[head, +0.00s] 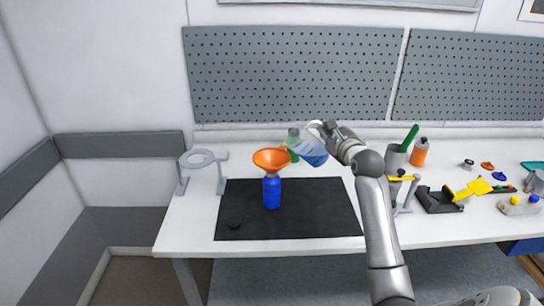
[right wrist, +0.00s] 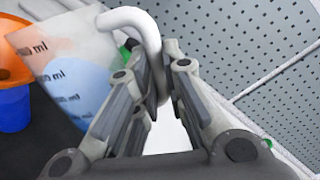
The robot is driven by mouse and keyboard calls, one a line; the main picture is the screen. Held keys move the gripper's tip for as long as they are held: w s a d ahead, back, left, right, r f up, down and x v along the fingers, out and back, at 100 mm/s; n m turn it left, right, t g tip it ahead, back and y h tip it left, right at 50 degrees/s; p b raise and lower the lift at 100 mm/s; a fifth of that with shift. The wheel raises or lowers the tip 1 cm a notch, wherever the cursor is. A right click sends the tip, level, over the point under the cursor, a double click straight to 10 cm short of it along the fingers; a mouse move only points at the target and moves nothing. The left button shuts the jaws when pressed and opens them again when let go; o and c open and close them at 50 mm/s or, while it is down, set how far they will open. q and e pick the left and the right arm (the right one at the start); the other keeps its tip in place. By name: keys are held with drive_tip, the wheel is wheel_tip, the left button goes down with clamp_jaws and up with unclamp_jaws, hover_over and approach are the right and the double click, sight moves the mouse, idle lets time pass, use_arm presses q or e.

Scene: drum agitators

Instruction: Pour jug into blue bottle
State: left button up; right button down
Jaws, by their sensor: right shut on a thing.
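The blue bottle (head: 271,192) stands upright on a black mat (head: 310,215), with an orange funnel (head: 270,157) in its mouth. The funnel (right wrist: 18,45) and bottle (right wrist: 14,110) also show at the left of the right wrist view. My right gripper (head: 325,130) is shut on the handle of the clear jug (head: 312,152). The jug holds blue liquid and is tilted, raised just right of the funnel. In the right wrist view the white handle passes between the fingers (right wrist: 157,85), and the jug (right wrist: 70,65) shows volume marks. My left gripper is out of view.
A grey ring stand (head: 200,158) stands left of the mat. A grey cup (head: 395,158), an orange bottle (head: 420,152) and small parts fill the right.

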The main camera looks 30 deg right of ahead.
drive_tip(key=shift+w+a+r+n, duration=0.2)
drive_tip(key=shift+r+n, duration=0.1)
drive_tip(key=shift+r, duration=0.25)
drive_tip(key=shift+r+n, duration=0.3)
drive_tip(key=shift+r, duration=0.1)
drive_tip(key=shift+w+a+n, duration=0.2)
drive_tip(key=shift+a+n, duration=0.1)
drive_tip(key=shift+a, duration=0.1)
drive_tip(key=shift+w+a+r, duration=0.1)
drive_tip(key=shift+a, duration=0.05)
drive_tip(key=shift+n+g, duration=0.3)
drive_tip(key=shift+a+b, duration=0.1)
drive_tip(key=shift+b, duration=0.2)
drive_tip(key=shift+r, duration=0.1)
